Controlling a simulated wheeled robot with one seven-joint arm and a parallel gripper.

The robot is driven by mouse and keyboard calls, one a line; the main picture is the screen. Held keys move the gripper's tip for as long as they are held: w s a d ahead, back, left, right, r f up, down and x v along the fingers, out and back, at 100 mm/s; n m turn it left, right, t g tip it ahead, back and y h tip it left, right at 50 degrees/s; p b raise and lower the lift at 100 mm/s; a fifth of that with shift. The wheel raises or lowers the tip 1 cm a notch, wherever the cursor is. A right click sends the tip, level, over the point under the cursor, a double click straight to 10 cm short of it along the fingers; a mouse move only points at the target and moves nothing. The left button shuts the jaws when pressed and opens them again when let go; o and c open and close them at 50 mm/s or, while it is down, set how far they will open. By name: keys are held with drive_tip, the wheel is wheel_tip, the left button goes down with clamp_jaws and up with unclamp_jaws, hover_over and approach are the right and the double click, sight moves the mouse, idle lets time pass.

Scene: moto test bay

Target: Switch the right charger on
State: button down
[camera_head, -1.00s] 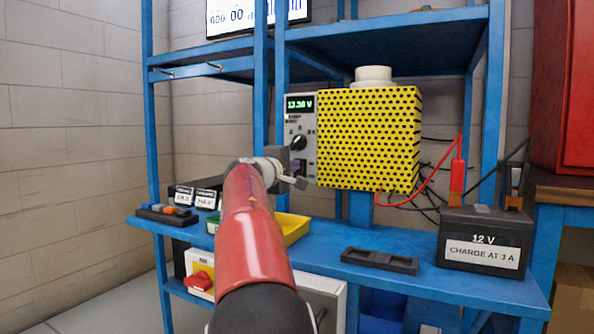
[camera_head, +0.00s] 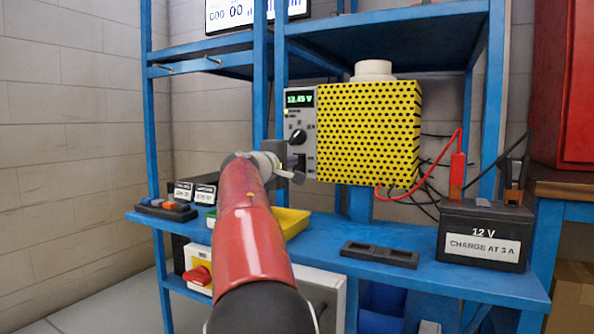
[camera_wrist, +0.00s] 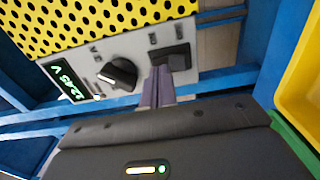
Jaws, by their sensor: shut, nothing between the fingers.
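The charger (camera_head: 368,135) is a yellow box with black holes, mounted over the bench; no second one like it is in view. Its grey front panel (camera_head: 300,118) faces left, with a lit green display reading about 12.45 V. In the wrist view the panel shows the display (camera_wrist: 68,84), a black round knob (camera_wrist: 119,73) and a black rocker switch (camera_wrist: 172,56) in a dark frame. My gripper (camera_head: 298,178) is shut and empty at the panel's lower part. In the wrist view its fingertips (camera_wrist: 160,72) are at the switch's edge; whether they touch is unclear.
A 12 V battery (camera_head: 484,237) with red and black leads stands at the bench's right. An empty black tray (camera_head: 379,255) and a yellow bin (camera_head: 292,222) are on the blue bench (camera_head: 420,278). Blue rack posts stand close to my arm.

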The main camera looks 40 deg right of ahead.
drive_tip(key=b+v, duration=0.3)
drive_tip(key=v, duration=0.4)
drive_tip(key=shift+a+b, duration=0.15)
drive_tip(key=shift+b, duration=0.25)
idle(0.5)
